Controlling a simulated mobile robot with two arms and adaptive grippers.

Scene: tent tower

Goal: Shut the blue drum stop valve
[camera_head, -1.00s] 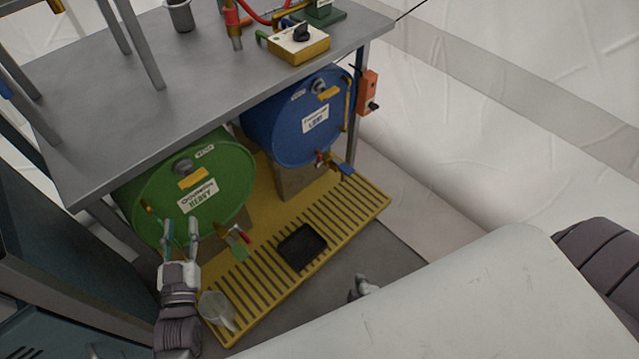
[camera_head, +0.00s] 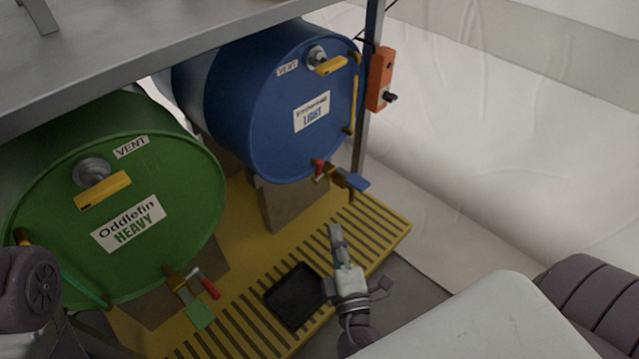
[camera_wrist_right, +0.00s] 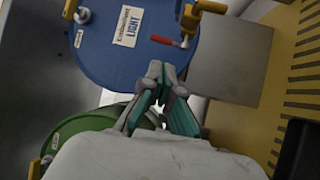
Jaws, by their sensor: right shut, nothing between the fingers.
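The blue drum (camera_head: 265,110), labelled LIGHT, lies on its side under the bench. Its stop valve (camera_head: 336,176) is a brass tap low on the drum's face, with a short red lever (camera_head: 319,170) and a blue tag (camera_head: 353,180). My right gripper (camera_head: 335,232) is shut and empty, below and in front of the valve, apart from it. In the right wrist view the shut fingertips (camera_wrist_right: 160,70) point at the drum face (camera_wrist_right: 112,62), with the red lever (camera_wrist_right: 170,41) just beyond them. My left gripper is out of view; only part of its arm shows at the left edge.
A green drum (camera_head: 120,205), labelled HEAVY, with its own red-levered tap (camera_head: 190,284), lies to the left. A yellow slatted tray (camera_head: 385,225) with a black pan (camera_head: 296,296) is below. An orange switch box (camera_head: 381,80) hangs on the bench leg. The grey bench top (camera_head: 120,45) overhangs.

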